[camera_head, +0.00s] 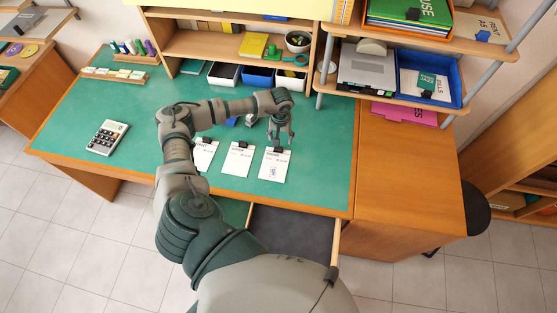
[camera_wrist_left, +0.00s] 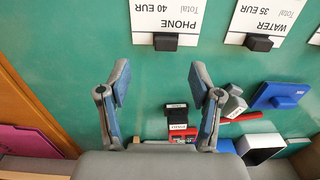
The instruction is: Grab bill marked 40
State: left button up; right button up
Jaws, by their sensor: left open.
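The bill marked "PHONE 40 EUR" (camera_wrist_left: 168,15) is at the top of the wrist view, upside down, with a black clip (camera_wrist_left: 166,42) on its edge. In the head view it is the rightmost of three white bills (camera_head: 274,167) lying on the green desk. The "WATER 35 EUR" bill (camera_wrist_left: 262,17) is beside it, the middle one in the head view (camera_head: 238,160). My left gripper (camera_head: 281,140) is open and empty near the clip end of the phone bill. In the wrist view its fingertips (camera_wrist_left: 162,78) are apart, with the clip ahead of them.
A third bill (camera_head: 204,157) lies to the left, near my arm. Black and red stamps (camera_wrist_left: 178,120) lie behind the gripper, with small bins (camera_head: 257,77) under the shelf. A calculator (camera_head: 107,137) lies left. An open drawer (camera_head: 292,230) juts below the front edge.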

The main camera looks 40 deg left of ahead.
aim_at(279, 149)
pick_arm(q)
jog(key=f, duration=0.1)
jog(key=a+f, duration=0.1)
jog(key=f, duration=0.1)
jog(key=a+f, duration=0.1)
jog(key=shift+f, duration=0.35)
jog(key=f, duration=0.1)
jog(key=d+f, duration=0.1)
jog(key=f, duration=0.1)
jog(key=shift+s+f+p, duration=0.2)
jog(key=shift+f+p, duration=0.05)
jog(key=shift+p, duration=0.05)
jog(key=shift+d+f, duration=0.2)
jog(key=shift+d, duration=0.2)
jog(key=shift+c, duration=0.2)
pick_arm(e)
jog(key=shift+s+a+f, duration=0.1)
jog(key=shift+s+a, duration=0.1)
jog(key=shift+s, duration=0.55)
